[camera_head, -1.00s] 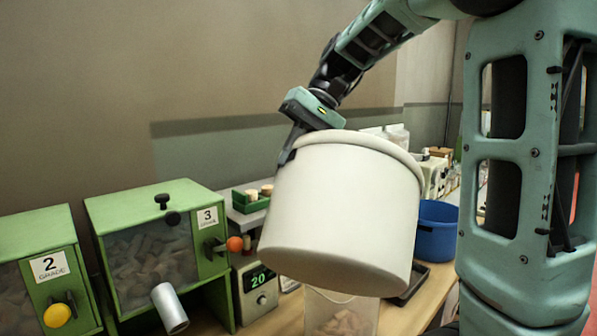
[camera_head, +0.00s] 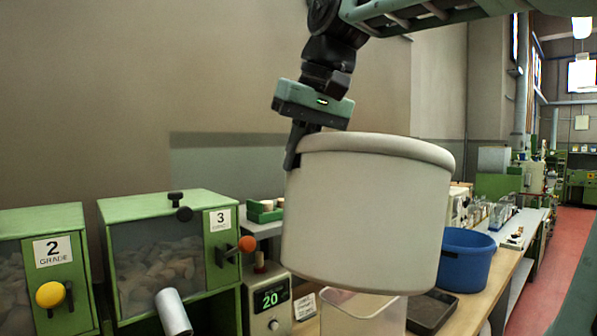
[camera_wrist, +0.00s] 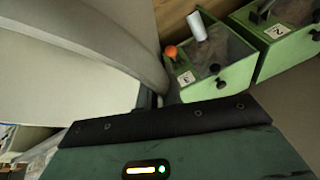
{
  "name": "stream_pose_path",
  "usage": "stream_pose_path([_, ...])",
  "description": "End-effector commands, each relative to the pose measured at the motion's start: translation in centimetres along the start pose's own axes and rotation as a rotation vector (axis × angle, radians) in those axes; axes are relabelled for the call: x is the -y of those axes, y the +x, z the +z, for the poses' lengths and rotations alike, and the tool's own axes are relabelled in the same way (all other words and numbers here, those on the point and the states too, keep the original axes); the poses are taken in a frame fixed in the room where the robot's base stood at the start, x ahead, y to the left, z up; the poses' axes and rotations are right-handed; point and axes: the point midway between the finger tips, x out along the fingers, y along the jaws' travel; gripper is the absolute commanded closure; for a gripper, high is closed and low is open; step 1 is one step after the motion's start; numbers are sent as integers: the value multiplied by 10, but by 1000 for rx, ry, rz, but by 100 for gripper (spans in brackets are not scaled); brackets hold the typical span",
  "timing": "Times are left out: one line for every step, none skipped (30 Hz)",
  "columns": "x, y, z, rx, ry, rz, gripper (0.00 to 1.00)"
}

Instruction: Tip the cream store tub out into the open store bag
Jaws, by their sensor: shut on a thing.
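The cream tub (camera_head: 365,225) hangs in the air in front of the bench in the head view, nearly upright with a slight tilt. My gripper (camera_head: 293,160) is shut on its rim at the left side. In the wrist view the tub (camera_wrist: 60,75) fills the left, close against my gripper (camera_wrist: 150,102); the fingertips are mostly hidden. The inside of the tub cannot be seen in the head view. No open store bag can be made out.
Green grade bins (camera_head: 165,260) with knobs and a metal spout stand at left. A device reading 20 (camera_head: 268,300) is beside them. A clear container (camera_head: 350,318) sits below the tub. A blue tub (camera_head: 467,260) stands at right on the wooden bench (camera_head: 500,275).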

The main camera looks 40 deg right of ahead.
Motion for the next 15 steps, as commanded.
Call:
stream_pose_path([-1, 7, 2, -11, -5, 5, 100])
stream_pose_path([-1, 8, 3, -14, -7, 9, 100])
stream_pose_path([-1, 8, 3, -20, -9, 14, 100])
stream_pose_path([-1, 9, 4, -24, -10, 18, 100])
stream_pose_path([-2, 10, 4, -28, -12, 22, 100])
stream_pose_path([-2, 11, 5, -33, -14, 28, 100])
stream_pose_path([-2, 13, 6, -40, -18, 35, 100])
stream_pose_path([-2, 14, 6, -47, -22, 42, 100])
stream_pose_path([-2, 16, 7, -55, -27, 51, 100])
stream_pose_path([-2, 17, 7, -61, -31, 57, 100])
stream_pose_path([-2, 19, 8, -67, -35, 64, 100])
stream_pose_path([-3, 20, 8, -77, -39, 73, 100])
stream_pose_path([-3, 22, 9, -83, -42, 79, 100])
stream_pose_path([-3, 23, 10, -89, -45, 86, 100])
stream_pose_path([-3, 24, 10, -98, -49, 95, 100])
